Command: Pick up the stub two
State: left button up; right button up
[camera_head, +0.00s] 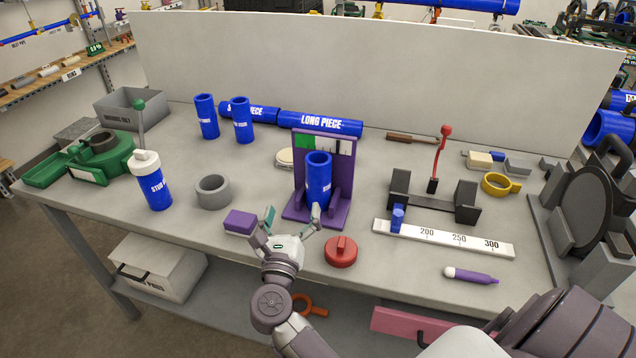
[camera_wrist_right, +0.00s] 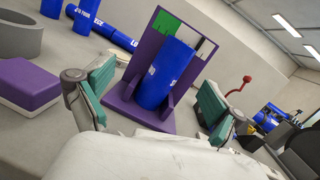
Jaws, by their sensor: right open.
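Several short blue stubs show in the head view, and their numbers are too small to tell apart. One blue stub (camera_head: 318,180) stands upright in a purple stand (camera_head: 337,202). It also shows in the right wrist view (camera_wrist_right: 167,75), ahead of my gripper. Two more stubs (camera_head: 206,117) (camera_head: 242,120) stand upright at the back left. My right gripper (camera_head: 291,216) is open and empty, just in front of the purple stand and apart from the stub. My left gripper is not in view.
A purple block (camera_head: 240,222) lies close left of my right gripper, and a grey ring (camera_head: 213,192) behind it. A red knobbed disc (camera_head: 341,252) is to the right. A long piece (camera_head: 320,123) lies along the back panel. A ruler (camera_head: 440,238) lies right.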

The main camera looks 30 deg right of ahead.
aim_at(315, 185)
jog(key=w+d+m+g+p, duration=0.1)
jog(key=d, duration=0.1)
jog(key=w+d+m+g, duration=0.1)
jog(key=w+d+m, duration=0.1)
jog(key=d, duration=0.1)
jog(key=w+d+f+m+g+h+p, duration=0.1)
jog(key=d, duration=0.2)
jog(key=shift+w+f+m+p, duration=0.1)
jog(key=shift+w+m+p, duration=0.15)
jog(key=shift+m+p, duration=0.05)
jog(key=p+x, duration=0.2)
jog(key=x, duration=0.2)
jog(key=shift+w+d+f, duration=0.15)
jog(key=shift+w+d, duration=0.15)
jog(key=shift+w+d+f, duration=0.15)
jog(key=shift+w+d, duration=0.05)
jog(key=shift+d, duration=0.05)
jog(key=shift+a, duration=0.1)
jog(key=shift+c, duration=0.4)
jog(key=c, duration=1.5)
